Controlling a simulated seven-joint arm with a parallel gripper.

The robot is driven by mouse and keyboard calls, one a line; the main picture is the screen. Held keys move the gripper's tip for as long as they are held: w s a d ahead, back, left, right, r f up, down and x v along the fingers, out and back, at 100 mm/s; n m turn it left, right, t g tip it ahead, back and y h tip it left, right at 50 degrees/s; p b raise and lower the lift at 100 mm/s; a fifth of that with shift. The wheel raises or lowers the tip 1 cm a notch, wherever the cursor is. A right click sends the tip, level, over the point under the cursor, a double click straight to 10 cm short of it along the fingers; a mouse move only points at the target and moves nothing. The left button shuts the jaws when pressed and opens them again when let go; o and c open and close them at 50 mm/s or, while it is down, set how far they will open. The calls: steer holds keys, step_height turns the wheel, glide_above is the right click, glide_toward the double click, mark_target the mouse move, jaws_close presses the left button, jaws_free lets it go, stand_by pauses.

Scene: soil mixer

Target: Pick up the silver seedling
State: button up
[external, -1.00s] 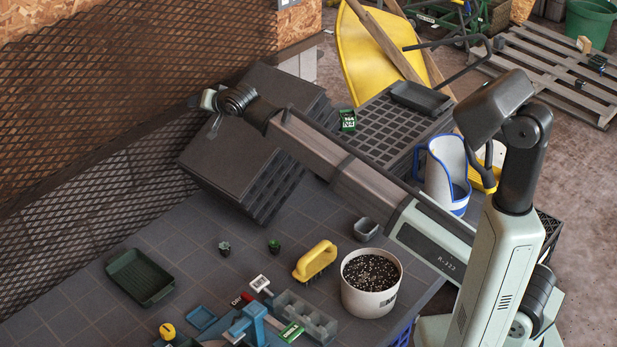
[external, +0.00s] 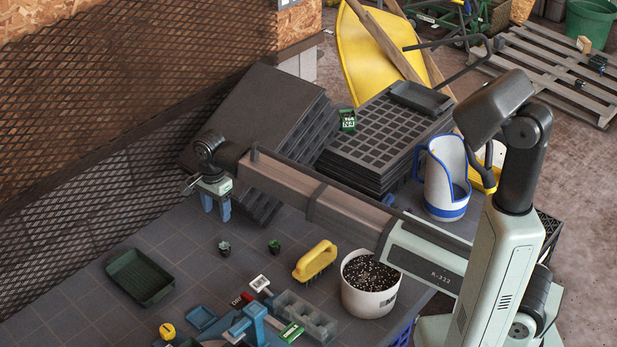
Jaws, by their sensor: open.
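The silver seedling (external: 224,247) is a small pale, greyish plant in a dark base. It stands upright on the dark tiled table, left of a similar small green seedling (external: 274,246). My gripper (external: 216,208) has blue fingers pointing down and is open and empty. It hangs above and behind the silver seedling in the external view, apart from it.
Stacked black trays (external: 265,110) lean behind my gripper. A dark green tray (external: 141,278) lies to the left. A yellow brush (external: 316,261), a pot of soil (external: 370,285) and a clear tray (external: 305,318) stand to the right and front. Table around the seedlings is clear.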

mark_target(225, 245)
steer(key=f, duration=0.9)
steer(key=shift+s+d, duration=0.15)
steer(key=shift+s, duration=0.05)
steer(key=shift+d+f, duration=0.2)
steer(key=shift+f, duration=1.1)
steer(key=shift+d+f, duration=0.15)
steer(key=shift+f, duration=1.1)
steer(key=shift+c, duration=0.3)
jaws_close()
steer(key=shift+r, duration=0.15)
